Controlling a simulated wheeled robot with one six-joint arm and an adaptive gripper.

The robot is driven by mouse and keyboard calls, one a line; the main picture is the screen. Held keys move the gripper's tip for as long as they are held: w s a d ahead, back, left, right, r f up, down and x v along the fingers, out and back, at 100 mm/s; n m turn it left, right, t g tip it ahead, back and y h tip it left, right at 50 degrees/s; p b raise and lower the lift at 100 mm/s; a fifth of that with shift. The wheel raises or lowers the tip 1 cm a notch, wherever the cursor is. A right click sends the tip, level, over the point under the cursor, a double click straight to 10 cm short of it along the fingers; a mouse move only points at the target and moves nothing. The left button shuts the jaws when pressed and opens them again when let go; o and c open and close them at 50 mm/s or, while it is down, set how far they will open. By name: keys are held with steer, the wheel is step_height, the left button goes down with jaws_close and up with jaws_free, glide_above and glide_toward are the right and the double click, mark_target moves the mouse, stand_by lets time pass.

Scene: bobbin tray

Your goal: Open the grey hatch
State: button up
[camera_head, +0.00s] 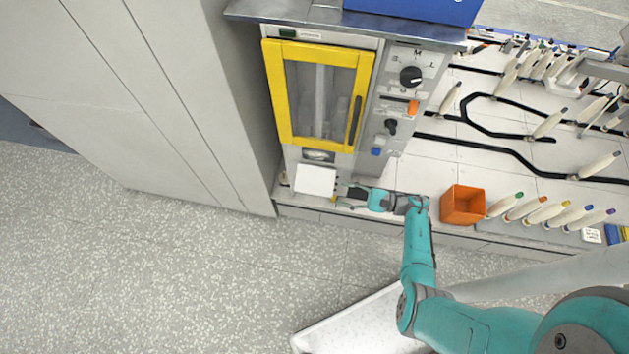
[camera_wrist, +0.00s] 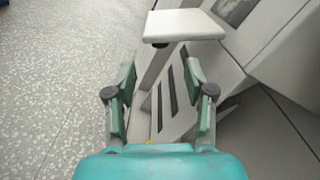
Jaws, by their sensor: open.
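A pale grey flat panel (camera_head: 315,180), which looks like the grey hatch, sits low on the machine's front, below the yellow-framed door. In the wrist view the panel (camera_wrist: 185,25) juts out from the machine front, with a small dark knob on its near lower edge. A dark recess (camera_wrist: 235,10) shows behind it. My gripper (camera_head: 343,191) is just right of the panel in the head view. In the wrist view my gripper (camera_wrist: 161,72) has its two fingers wide apart with nothing between them. The panel lies beyond the fingertips, and no contact shows.
The yellow-framed glass door (camera_head: 318,95) is shut above the panel. A control face with knobs (camera_head: 392,125) is on its right. An orange bin (camera_head: 462,205) and several bobbins stand on the white bench to the right.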

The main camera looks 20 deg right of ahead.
mark_target(314, 188)
steer(key=x, duration=1)
steer(key=shift+w+a+f, duration=0.15)
steer(key=shift+w+a, duration=0.1)
jaws_close()
